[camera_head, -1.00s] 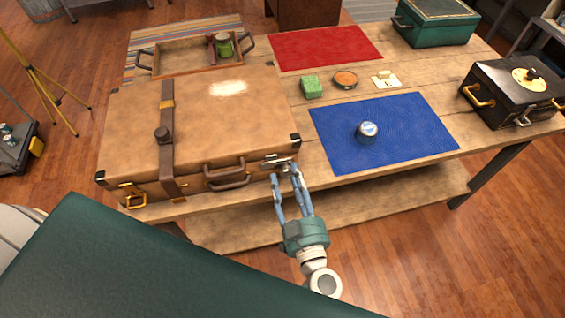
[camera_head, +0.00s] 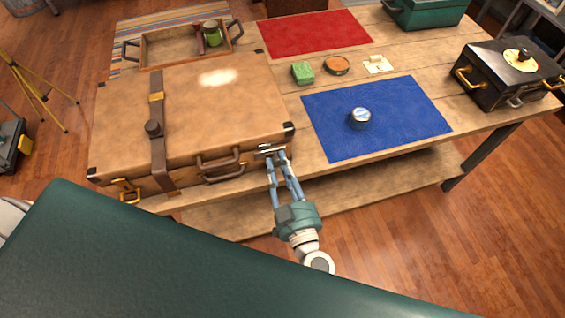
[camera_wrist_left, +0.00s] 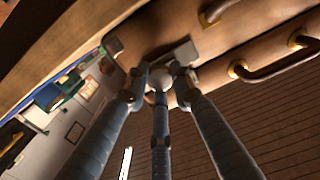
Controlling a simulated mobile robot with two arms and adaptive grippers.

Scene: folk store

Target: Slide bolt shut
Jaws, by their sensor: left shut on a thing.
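The brown suitcase (camera_head: 110,115) lies on the wooden table with its lid down. A small metal slide bolt (camera_head: 262,153) sits on its front face near the right corner. In the left wrist view the bolt's metal plate (camera_wrist_left: 182,52) shows just beyond my fingertips. My left gripper (camera_head: 277,158) is in front of the bolt. It is shut on the bolt's small round knob (camera_wrist_left: 158,74), with its fingers around it. The fingers partly hide the bolt, so I cannot tell how far it is slid. My right gripper is not in view.
Two brown handles (camera_head: 222,172) stick out left of the bolt, and a brass clasp (camera_head: 129,192) is at the left corner. A blue mat (camera_head: 400,115) with a small tin (camera_head: 359,119) lies to the right. The floor in front of the table is clear.

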